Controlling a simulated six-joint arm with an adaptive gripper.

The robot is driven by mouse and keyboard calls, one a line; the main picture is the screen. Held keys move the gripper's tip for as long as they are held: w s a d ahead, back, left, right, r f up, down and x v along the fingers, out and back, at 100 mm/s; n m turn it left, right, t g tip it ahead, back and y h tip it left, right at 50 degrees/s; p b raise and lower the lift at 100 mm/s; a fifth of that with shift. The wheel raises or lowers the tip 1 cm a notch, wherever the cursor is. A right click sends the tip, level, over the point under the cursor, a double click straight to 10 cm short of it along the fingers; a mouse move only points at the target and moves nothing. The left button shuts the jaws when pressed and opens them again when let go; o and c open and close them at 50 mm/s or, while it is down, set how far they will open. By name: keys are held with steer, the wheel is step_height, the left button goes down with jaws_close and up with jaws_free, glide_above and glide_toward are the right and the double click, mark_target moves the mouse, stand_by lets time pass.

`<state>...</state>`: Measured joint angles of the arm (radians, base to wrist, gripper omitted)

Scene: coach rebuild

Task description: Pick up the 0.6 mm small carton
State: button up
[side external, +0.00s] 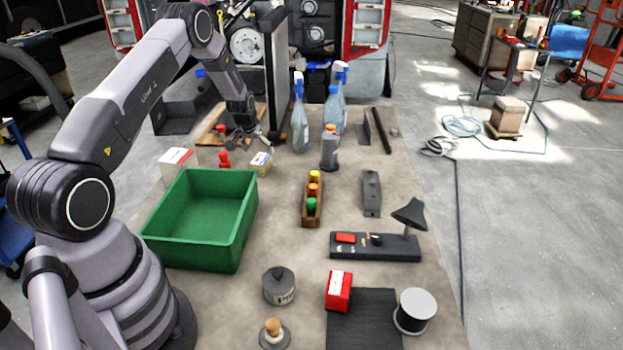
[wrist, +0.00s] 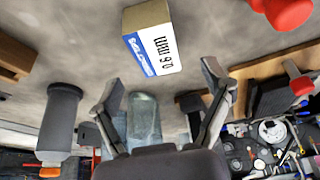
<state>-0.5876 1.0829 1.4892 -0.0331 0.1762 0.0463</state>
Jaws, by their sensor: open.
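The 0.6 mm small carton (wrist: 154,42) is a tan box with a white and blue label. In the wrist view it lies at the top middle, just beyond the fingertips. In the side external view the carton (side external: 261,163) sits on the table beside the red knobbed piece. My gripper (side external: 250,138) is just behind and above it there. In the wrist view my gripper (wrist: 160,86) has its two fingers spread, with nothing between them. The carton appears apart from both fingers.
A red knobbed piece (side external: 225,160) and a white-red carton (side external: 176,161) stand left of the small carton. The green bin (side external: 197,252) is in front. Spray bottles (side external: 300,125) and a grey bottle with an orange cap (side external: 329,152) stand to the right.

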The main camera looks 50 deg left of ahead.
mark_target(263, 157)
steer(key=x, duration=0.4)
steer(key=shift+w+a+f, duration=0.1)
steer(key=shift+w+f, duration=0.05)
steer(key=shift+w, duration=0.25)
steer(key=shift+c, duration=0.2)
steer(key=c, duration=1.2)
